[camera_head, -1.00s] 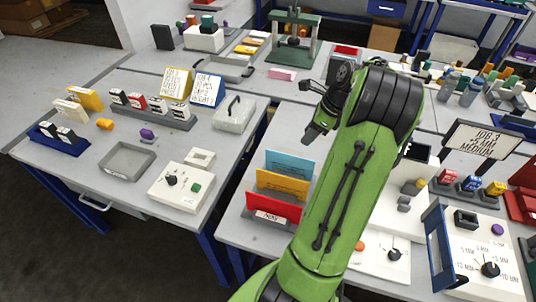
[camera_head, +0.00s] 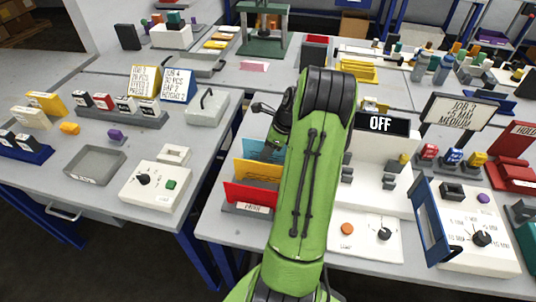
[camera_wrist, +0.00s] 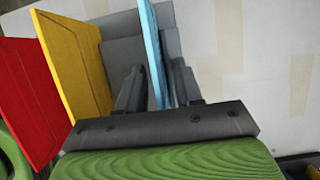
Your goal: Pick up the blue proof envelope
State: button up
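The blue proof envelope (camera_head: 255,147) stands at the back of a small rack, behind a yellow envelope (camera_head: 252,171) and a red one (camera_head: 248,194); my arm covers its right part in the head view. In the wrist view the blue envelope (camera_wrist: 152,45) is seen nearly edge-on, between the two dark fingers of my gripper (camera_wrist: 157,88). The fingers are apart, one on each side of it, with narrow gaps showing. In the head view my gripper (camera_head: 272,150) is at the rack, partly hidden by my arm.
The yellow envelope (camera_wrist: 78,60) and red envelope (camera_wrist: 25,95) stand left of my gripper in the wrist view. A white machine with an OFF display (camera_head: 380,124) stands right of my arm. A white control box (camera_head: 155,187) is on the left table.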

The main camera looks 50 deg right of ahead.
grip_shut()
